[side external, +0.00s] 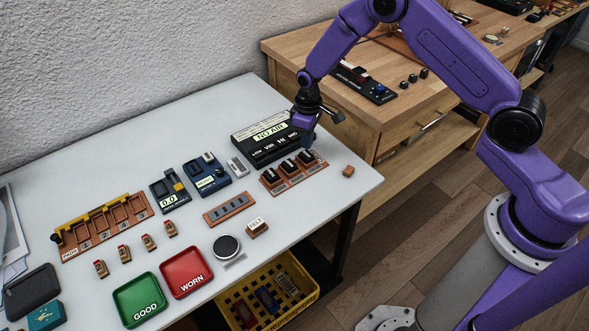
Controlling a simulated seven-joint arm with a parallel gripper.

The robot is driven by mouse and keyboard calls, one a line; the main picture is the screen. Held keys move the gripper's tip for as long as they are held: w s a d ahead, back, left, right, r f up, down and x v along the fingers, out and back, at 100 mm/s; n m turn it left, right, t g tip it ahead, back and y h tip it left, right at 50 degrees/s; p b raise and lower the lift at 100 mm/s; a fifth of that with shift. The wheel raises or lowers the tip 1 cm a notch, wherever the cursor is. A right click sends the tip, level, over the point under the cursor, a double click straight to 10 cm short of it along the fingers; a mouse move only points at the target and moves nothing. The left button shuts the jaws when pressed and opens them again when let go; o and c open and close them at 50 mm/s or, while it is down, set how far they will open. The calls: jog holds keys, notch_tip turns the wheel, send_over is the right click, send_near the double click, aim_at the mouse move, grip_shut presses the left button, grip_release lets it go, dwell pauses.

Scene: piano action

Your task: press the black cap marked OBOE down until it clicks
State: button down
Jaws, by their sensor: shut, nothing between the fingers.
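A brown wooden block (293,181) near the table's right end bears three black caps in a row: a left cap (270,175), a middle cap (288,166) and a right cap (305,157). Their labels are too small to read, so I cannot tell which says OBOE. My gripper (308,143) is shut and empty, pointing down just above or behind the right cap. I cannot tell whether it touches the cap. It hides part of the black device behind.
A black box reading NO AIR (268,132) stands right behind the caps. A small brown block (348,171) lies to the right. A brown slotted strip (229,208) and a round dark-topped piece (227,246) lie in front. Red WORN tray (187,272) and green GOOD tray (139,300) are farther left.

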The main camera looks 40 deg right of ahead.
jog(key=shift+r, duration=2.15)
jog(key=s+a+r+n, duration=0.2)
jog(key=s+a+r, duration=0.1)
jog(key=s+r, duration=0.45)
jog(key=s+a+r+n, duration=0.1)
jog(key=s+a+r, duration=0.2)
jog(key=s+r, duration=0.4)
jog(key=s+d+r+n, duration=0.1)
jog(key=s+d, duration=0.3)
jog(key=s, duration=0.7)
jog(key=s+d+r+n, duration=0.2)
jog(key=s+d+r, duration=0.1)
jog(key=s, duration=0.9)
jog(key=shift+d+r+n, duration=0.3)
jog(key=shift+d+r, duration=0.1)
jog(key=shift+d, duration=0.25)
